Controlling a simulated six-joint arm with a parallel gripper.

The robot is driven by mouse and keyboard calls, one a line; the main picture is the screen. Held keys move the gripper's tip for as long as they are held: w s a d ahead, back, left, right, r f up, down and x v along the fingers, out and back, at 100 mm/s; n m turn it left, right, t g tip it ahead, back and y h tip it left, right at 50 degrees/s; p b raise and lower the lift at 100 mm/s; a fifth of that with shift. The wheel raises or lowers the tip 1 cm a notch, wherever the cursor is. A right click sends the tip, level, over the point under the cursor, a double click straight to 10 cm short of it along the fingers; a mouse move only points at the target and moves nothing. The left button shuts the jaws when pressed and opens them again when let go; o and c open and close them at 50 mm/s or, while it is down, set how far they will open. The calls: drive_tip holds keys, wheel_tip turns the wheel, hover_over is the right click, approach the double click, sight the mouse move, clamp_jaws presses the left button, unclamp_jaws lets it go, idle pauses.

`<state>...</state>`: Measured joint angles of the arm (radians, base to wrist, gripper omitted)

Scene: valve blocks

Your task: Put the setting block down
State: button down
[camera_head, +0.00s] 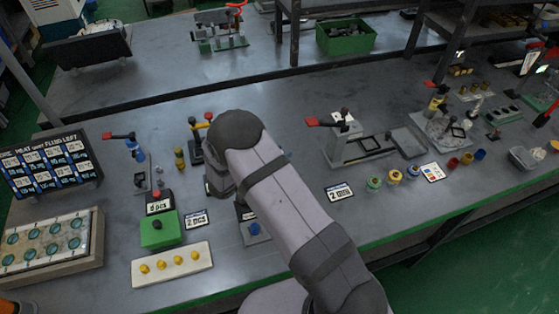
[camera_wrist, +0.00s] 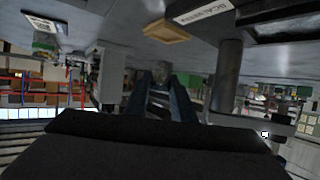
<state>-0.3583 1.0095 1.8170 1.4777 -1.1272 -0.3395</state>
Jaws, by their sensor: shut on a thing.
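My gripper (camera_wrist: 168,98) shows in the wrist view as two dark fingers in the middle. They are closed on a small grey block (camera_wrist: 161,71) at their tips, which I take to be the setting block. Its shape is partly hidden by the fingers. In the head view my arm comes up from the bottom and bends over the middle of the grey workbench (camera_head: 300,115). It hides the fingertips and the block there, so I cannot tell whether the block touches the bench.
A green block (camera_head: 159,229) and a white strip with yellow knobs (camera_head: 172,264) are left of my arm. A tray of round teal parts (camera_head: 45,243) is at far left. A red-handled fixture (camera_head: 350,139) stands right. Bare bench lies behind my arm.

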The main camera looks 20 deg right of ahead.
drive_tip(key=shift+f+p, duration=0.35)
drive_tip(key=shift+f, duration=1.5)
drive_tip(key=shift+f, duration=0.15)
drive_tip(key=shift+f, duration=0.1)
drive_tip(key=c, duration=1.5)
unclamp_jaws()
